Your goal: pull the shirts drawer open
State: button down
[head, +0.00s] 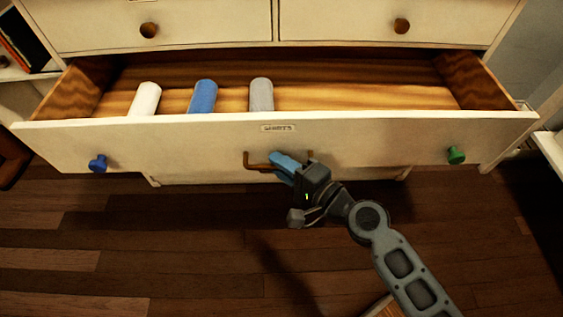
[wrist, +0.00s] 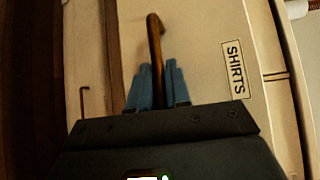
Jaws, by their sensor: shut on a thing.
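The shirts drawer (head: 350,131) is cream-white and stands pulled well out, its wooden inside showing. Its label (head: 278,128) reads SHIRTS more clearly in the wrist view (wrist: 235,69). A brown bar handle (head: 257,166) is on the middle of its front. My gripper (head: 284,167) is shut on this handle, with the bar (wrist: 154,45) between its blue fingers in the wrist view. Inside the drawer lie a white roll (head: 145,98), a blue roll (head: 203,96) and a grey roll (head: 261,94), side by side on the left half.
A blue knob (head: 98,163) and a green knob (head: 456,155) sit on the drawer front's ends. Two shut drawers above have brown knobs (head: 148,30). A shelf with books (head: 25,45) is at left.

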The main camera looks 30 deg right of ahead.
jog(key=c, duration=1.5)
grip_release()
jog(key=shift+o, duration=0.2)
jog(key=v, duration=0.7)
jog(key=shift+s+b, duration=0.4)
